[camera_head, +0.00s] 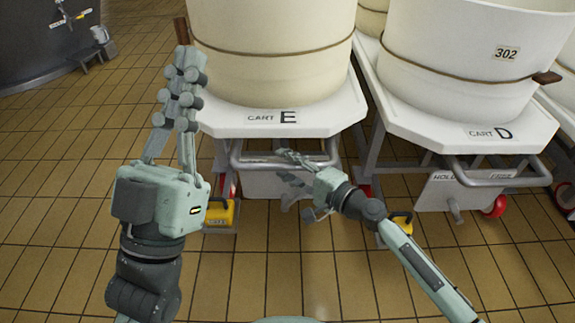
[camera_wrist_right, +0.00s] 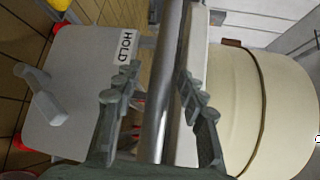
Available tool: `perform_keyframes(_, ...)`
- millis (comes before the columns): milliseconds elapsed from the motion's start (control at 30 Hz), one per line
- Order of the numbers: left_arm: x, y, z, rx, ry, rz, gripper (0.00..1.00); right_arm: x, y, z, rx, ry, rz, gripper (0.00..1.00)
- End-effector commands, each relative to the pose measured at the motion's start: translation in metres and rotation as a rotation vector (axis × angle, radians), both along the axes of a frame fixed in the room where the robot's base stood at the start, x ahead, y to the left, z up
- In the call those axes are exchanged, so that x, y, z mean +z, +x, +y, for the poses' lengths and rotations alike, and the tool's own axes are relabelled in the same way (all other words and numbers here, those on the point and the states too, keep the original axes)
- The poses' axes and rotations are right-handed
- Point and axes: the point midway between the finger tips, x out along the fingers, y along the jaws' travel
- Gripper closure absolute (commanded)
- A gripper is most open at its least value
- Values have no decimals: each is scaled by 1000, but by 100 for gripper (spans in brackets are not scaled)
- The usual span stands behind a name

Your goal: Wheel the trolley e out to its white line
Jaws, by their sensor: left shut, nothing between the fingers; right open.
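Trolley E (camera_head: 240,117) has a white top marked CART E and carries a cream vat (camera_head: 275,55) bound with a cord. Its metal handle bar (camera_head: 260,162) runs across the front below the top. My right gripper (camera_head: 287,168) is at this bar. In the right wrist view the bar (camera_wrist_right: 168,60) passes between the open fingers (camera_wrist_right: 150,95), with no clear grip on it. My left gripper (camera_head: 187,62) is shut and empty, raised left of the vat, near the trolley's left corner. No white line shows.
A yellow block (camera_head: 218,215) sits by trolley E's left wheel, another yellow block (camera_head: 398,225) to the right. Trolley D (camera_head: 460,125), with vat 302 (camera_head: 470,45), stands close on the right. A white HOLD plate (camera_wrist_right: 75,100) with a lever shows. Tiled floor at left is clear.

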Motion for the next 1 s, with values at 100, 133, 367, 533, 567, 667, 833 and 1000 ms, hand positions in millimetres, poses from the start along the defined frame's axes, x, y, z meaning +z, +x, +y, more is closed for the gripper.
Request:
perform_keyframes(100,0,0,0,0,0,0,100,0,0,0,0,0,0,59)
perform_keyframes(133,0,0,0,0,0,0,100,0,0,0,0,0,0,63)
perform_keyframes(367,0,0,0,1,1,0,100,0,0,0,0,0,0,91)
perform_keyframes(533,0,0,0,1,1,0,100,0,0,-1,0,0,0,100)
perform_keyframes(567,0,0,0,1,1,0,100,0,0,-1,0,0,0,100)
perform_keyframes(667,0,0,0,0,0,0,100,0,0,-1,-1,0,0,100)
perform_keyframes(833,0,0,0,0,0,0,100,0,0,-1,0,0,0,100)
perform_keyframes(1000,0,-1,1,0,-3,-12,100,-1,0,-1,1,0,3,100)
